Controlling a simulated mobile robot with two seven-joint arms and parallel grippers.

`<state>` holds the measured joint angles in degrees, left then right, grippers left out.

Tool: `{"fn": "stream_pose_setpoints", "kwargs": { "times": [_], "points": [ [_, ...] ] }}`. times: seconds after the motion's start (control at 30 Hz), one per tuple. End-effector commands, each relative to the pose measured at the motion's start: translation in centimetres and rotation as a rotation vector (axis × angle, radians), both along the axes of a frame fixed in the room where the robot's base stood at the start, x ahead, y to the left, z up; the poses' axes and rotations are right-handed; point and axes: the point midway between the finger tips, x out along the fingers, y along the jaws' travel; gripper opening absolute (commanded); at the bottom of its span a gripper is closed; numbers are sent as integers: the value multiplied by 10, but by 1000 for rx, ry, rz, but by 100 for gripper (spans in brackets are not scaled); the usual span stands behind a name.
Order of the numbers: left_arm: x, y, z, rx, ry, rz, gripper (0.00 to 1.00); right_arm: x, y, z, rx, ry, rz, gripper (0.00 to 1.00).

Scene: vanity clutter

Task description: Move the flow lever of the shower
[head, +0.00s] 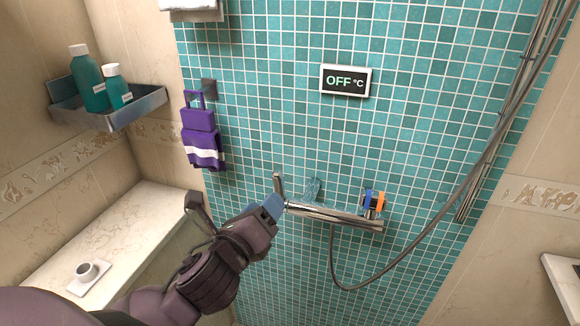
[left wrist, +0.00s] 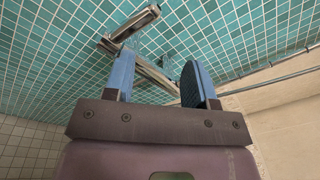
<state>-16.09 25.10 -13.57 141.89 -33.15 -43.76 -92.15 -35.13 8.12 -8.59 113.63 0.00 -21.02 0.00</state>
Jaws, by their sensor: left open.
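The shower mixer (head: 335,216) is a chrome bar on the teal tiled wall. A chrome lever (head: 279,184) sticks up at its left end; blue and orange markings (head: 374,200) show at its right end. My left gripper (head: 273,206) is beside the left end, just below the lever, with a blue finger close to it; contact cannot be told. In the left wrist view the open fingers (left wrist: 158,76) are apart, with the bar (left wrist: 152,70) seen between and beyond them, and the lever (left wrist: 132,26) ahead of the left finger. My right gripper is not in view.
A wall display (head: 346,81) reads "OFF °C". A hose (head: 440,215) loops from the mixer up the right side.

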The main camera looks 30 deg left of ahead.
Motion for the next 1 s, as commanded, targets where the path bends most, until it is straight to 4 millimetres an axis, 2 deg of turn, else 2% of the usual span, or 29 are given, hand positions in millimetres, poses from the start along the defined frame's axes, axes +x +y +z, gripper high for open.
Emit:
{"fn": "stream_pose_setpoints", "kwargs": {
  "times": [0.2,0.4,0.67,0.83,1.0],
  "points": [
    [-8,9,13,414,52,73,51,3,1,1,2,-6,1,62],
    [-9,14,11,641,113,97,51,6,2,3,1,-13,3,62],
    [-1,16,10,700,124,97,51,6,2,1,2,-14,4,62],
    [20,21,10,699,124,97,51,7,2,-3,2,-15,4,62],
    [49,28,11,697,124,97,51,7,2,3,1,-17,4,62]
  ]
}}
